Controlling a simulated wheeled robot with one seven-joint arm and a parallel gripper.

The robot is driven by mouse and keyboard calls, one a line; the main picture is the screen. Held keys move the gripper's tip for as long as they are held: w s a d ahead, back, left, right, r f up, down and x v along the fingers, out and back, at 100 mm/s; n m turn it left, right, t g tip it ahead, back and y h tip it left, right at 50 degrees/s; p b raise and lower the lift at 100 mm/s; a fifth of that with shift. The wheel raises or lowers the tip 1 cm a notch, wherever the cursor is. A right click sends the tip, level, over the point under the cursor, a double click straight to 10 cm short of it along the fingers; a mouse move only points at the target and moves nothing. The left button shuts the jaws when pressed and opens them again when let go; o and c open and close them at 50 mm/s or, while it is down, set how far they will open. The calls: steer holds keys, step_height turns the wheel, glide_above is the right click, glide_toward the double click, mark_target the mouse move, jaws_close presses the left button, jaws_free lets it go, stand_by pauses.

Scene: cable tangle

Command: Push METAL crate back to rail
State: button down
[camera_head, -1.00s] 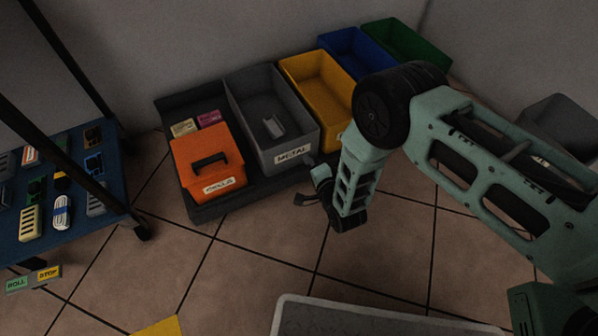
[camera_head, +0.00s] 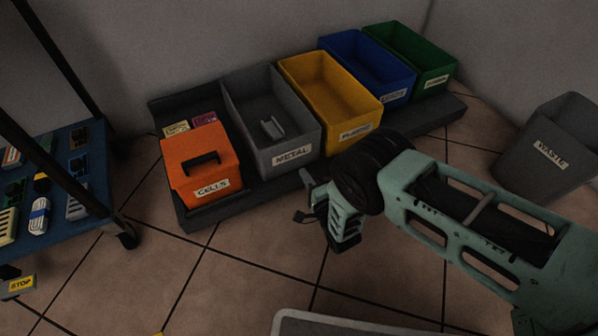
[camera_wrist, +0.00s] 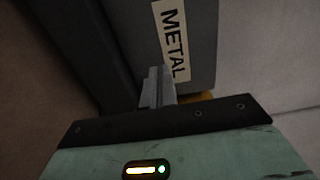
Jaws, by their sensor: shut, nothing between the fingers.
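The METAL crate (camera_head: 296,140) is a grey open box with a white label on its front. It stands on a dark base (camera_head: 250,196) between the orange CELLS box and the yellow crate, with a small metal piece (camera_head: 272,127) inside. My gripper (camera_head: 306,180) is shut and empty, low in front of the crate's right front part. In the wrist view my gripper's fingers (camera_wrist: 157,72) point at the crate's front (camera_wrist: 195,50), beside the METAL label (camera_wrist: 172,40). I cannot tell whether they touch it. The rail behind the crate is hidden.
The orange CELLS box (camera_head: 200,170) is close on the left, the yellow PLASTIC crate (camera_head: 352,120) on the right. Blue (camera_head: 388,85) and green (camera_head: 425,65) crates stand beyond.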

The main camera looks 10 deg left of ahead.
mark_target(294, 159)
steer(key=shift+b+x, duration=1.05)
steer(key=shift+x, duration=1.2)
steer(key=b+x, duration=0.4)
steer(key=x, duration=0.4)
steer(key=shift+w+a+f, duration=0.1)
steer(key=shift+w+a, duration=0.05)
steer(key=shift+w, duration=0.1)
steer(key=shift+w+a, duration=0.3)
steer(key=shift+w, duration=0.1)
steer(key=shift+s+d, duration=0.1)
steer(key=shift+s, duration=0.05)
